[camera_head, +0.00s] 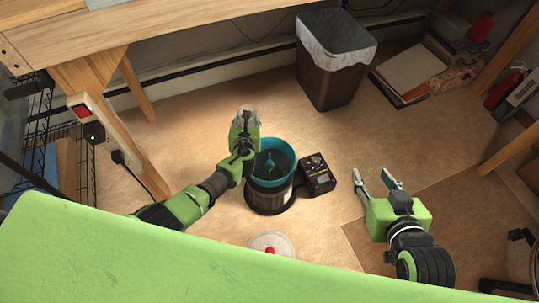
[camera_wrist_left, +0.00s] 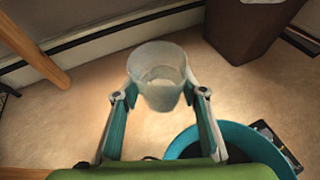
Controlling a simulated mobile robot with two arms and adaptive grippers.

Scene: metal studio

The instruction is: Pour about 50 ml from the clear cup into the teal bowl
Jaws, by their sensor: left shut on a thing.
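The clear cup (camera_wrist_left: 158,66) is between the two fingers of my left gripper (camera_wrist_left: 160,97), which is shut on it. Something pale shows inside the cup; its level is unclear. In the head view the cup (camera_head: 246,112) is small and partly hidden by my left gripper (camera_head: 244,124). The teal bowl (camera_head: 286,147) stands on a dark round base, just right of and nearer than my left gripper. Its inside looks dark. The bowl's rim also shows in the left wrist view (camera_wrist_left: 247,137), to the lower right of the cup, apart from it. My right gripper (camera_head: 376,180) is open and empty.
A black box with knobs (camera_head: 317,174) sits right beside the bowl's base. A white disc with a red centre (camera_head: 271,245) lies in front. A lined bin (camera_head: 333,85) stands behind. A wooden table (camera_head: 170,30) is at back left.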

